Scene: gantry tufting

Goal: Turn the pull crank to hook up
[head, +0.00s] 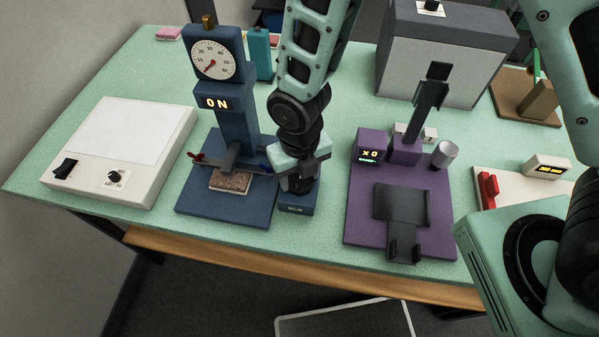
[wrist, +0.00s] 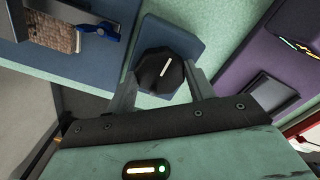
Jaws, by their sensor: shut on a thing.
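The pull crank shows as a round black knob (wrist: 158,72) with a white line, on a small blue box (wrist: 185,38). In the wrist view the line points up and slightly right. My gripper (wrist: 163,80) has one finger on each side of the knob and is shut on it. In the head view my gripper (head: 298,178) comes down over the blue box (head: 298,204) and hides the knob. Left of it stands the blue pull tester (head: 235,125) with a round dial (head: 212,60), needle low left, and a display (head: 216,103) reading "0 N".
A tan tufted sample (head: 231,181) lies on the tester's base, beside a red-and-blue bar. A purple machine (head: 362,215) stands to the right, a white light box (head: 150,128) to the left. A grey box (head: 440,60) is behind. Green tabletop is free between the machines.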

